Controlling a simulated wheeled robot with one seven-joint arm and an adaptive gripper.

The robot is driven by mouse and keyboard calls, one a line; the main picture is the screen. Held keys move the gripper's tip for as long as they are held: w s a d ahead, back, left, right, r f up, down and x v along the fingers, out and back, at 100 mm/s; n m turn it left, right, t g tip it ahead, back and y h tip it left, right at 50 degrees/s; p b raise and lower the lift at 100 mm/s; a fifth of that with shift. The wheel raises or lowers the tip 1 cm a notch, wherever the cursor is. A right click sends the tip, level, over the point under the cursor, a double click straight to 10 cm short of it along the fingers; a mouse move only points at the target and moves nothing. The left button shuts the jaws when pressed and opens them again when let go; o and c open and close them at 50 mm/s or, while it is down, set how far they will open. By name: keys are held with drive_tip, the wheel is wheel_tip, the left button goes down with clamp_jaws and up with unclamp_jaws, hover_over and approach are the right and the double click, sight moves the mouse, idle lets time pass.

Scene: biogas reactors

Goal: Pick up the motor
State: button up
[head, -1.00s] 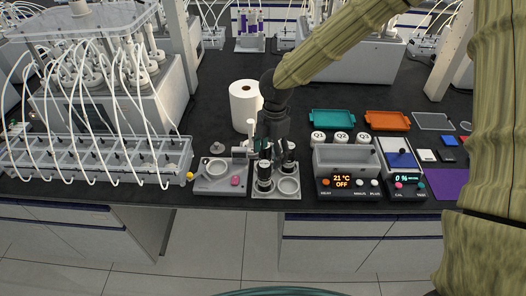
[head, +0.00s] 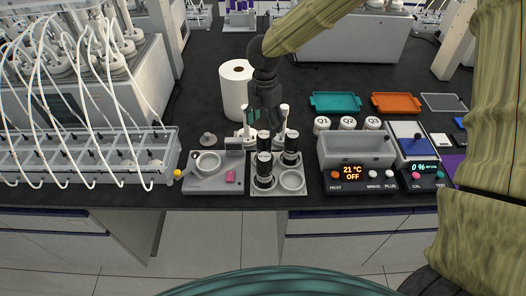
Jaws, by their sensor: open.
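My gripper (head: 266,120) points down, open, just behind and above a grey holder plate (head: 276,188). Several black cylinders with pale bands stand in the holder. One is at front left (head: 264,170), one at right (head: 290,148), and a black top (head: 263,140) shows behind the front one. The front right ring (head: 292,180) of the holder is empty. These black cylinders look like the motors, but I cannot tell which one is meant. The gripper's dark fingers overlap the rear of the group, and whether they touch anything is unclear.
A grey device (head: 212,184) with a round ring and pink button stands left of the holder. A white paper roll (head: 236,88) stands behind. A heater box (head: 356,165) and three white Q-labelled jars (head: 347,123) are at right. A tubed rack (head: 85,160) fills the left.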

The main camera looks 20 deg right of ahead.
sight(264, 135)
drive_tip(key=shift+a+f+p, duration=0.1)
drive_tip(key=shift+f+p, duration=0.6)
drive_tip(key=shift+f, duration=2.25)
drive_tip(key=shift+f+p, duration=1.3)
drive_tip(key=shift+f, duration=1.3)
drive_tip(key=c, duration=1.4)
drive_tip(key=shift+w, duration=0.1)
